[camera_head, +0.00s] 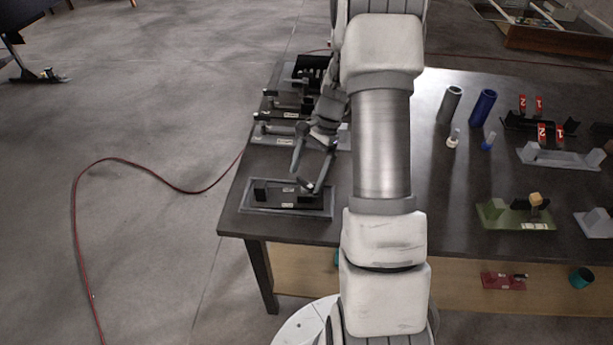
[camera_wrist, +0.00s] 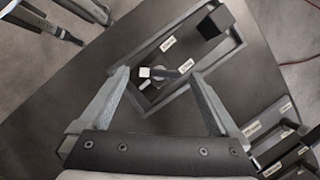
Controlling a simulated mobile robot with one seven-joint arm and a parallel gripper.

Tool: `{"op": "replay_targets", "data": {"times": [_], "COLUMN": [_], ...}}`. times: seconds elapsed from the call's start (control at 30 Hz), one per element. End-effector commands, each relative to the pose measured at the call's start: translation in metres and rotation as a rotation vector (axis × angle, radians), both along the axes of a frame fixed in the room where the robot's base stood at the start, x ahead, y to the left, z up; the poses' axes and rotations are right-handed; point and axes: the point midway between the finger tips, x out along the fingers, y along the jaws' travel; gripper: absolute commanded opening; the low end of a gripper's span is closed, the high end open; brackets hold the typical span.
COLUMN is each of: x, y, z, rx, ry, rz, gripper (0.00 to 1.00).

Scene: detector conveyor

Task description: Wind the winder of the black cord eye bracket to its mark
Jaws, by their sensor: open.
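The black bracket (camera_head: 284,196) sits in a shallow grey-rimmed tray (camera_head: 245,210) at the near left corner of the table. It has an upright black block at one end, which also shows in the wrist view (camera_wrist: 214,25), and small white labels. In the wrist view a short dark winder arm with a white-topped knob (camera_wrist: 145,72) lies at the bracket's other end. My gripper (camera_head: 307,180) is open above that end. In the wrist view its fingers (camera_wrist: 158,74) stand either side of the winder, apart from it. The label text and the mark are too small to read.
Several similar labelled brackets (camera_head: 273,133) stand in a row behind, close to my arm. Cylinders (camera_head: 482,107), red-tagged pieces and a green bracket (camera_head: 515,215) stand on the right. The table's left edge is close to the tray. A red cable lies on the floor.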

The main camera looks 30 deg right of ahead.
Motion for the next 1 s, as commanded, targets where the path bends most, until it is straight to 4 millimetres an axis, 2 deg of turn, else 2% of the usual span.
{"op": "replay_targets", "data": {"times": [0.2,0.47,0.9,0.93,1.0], "x": [-0.0017,-0.0017,-0.0016,-0.0016,-0.0015], "y": [0.0052,0.0054,0.0051,0.0051,0.0051], "z": [-0.0129,-0.0133,-0.0128,-0.0128,-0.0127], "rx": [0.0,-0.001,-0.001,-0.001,-0.001], "ry": [0.0,0.0,0.0,0.0,-0.001], "rz": [0.0,0.0,0.0,0.0,0.001], "gripper": [0.97,0.96,0.17,0.12,0.12]}}
